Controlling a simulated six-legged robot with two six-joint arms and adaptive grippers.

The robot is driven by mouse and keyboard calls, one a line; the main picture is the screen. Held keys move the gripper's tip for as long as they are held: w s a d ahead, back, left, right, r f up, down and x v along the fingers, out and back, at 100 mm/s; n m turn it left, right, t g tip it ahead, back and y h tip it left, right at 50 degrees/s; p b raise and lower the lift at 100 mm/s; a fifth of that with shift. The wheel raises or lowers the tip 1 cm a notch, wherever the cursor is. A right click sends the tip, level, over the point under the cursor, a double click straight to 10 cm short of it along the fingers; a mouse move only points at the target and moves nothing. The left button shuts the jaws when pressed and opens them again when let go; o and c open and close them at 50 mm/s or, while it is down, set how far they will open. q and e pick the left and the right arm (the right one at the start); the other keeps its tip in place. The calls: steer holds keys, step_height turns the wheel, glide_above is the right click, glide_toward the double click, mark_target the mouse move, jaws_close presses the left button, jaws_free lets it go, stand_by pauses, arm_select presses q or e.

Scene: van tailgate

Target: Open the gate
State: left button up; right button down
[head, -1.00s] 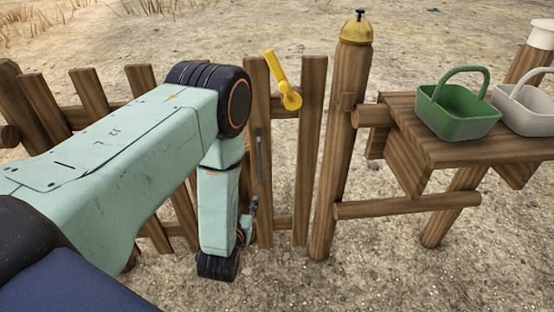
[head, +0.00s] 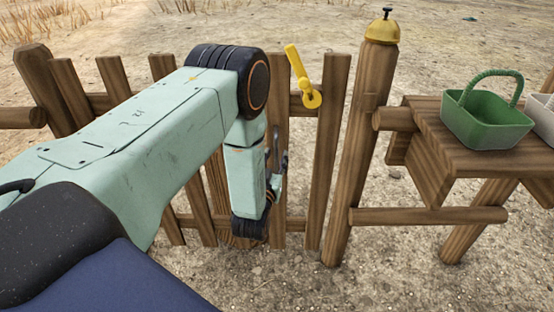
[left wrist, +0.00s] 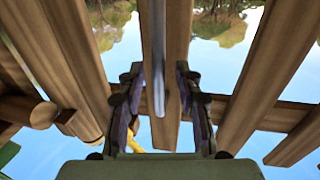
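The wooden picket gate (head: 328,150) stands in line with the fence, close beside the round post. A yellow lever (head: 298,75) sits near its top, tilted up to the left; a bit of yellow shows low in the left wrist view (left wrist: 134,145). A grey upright bar handle (left wrist: 158,60) runs along one picket. My left gripper (head: 275,180) is at that picket, partly hidden by my arm. In the left wrist view its fingers (left wrist: 158,105) are apart, with the bar's end and the picket showing between them. I cannot tell whether they touch. My right gripper is not in view.
A post with a yellow bell-like cap (head: 382,30) stands right of the gate. A wooden bench (head: 430,140) beyond it holds a green basket (head: 487,122) and a pale basket (head: 545,115). Fence pickets (head: 65,90) continue left. Sandy ground lies in front and behind.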

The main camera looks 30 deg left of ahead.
arm_select(q)
steer(key=shift+w+a, duration=0.15)
steer(key=shift+w, duration=0.45)
jaws_close()
stand_by(0.6)
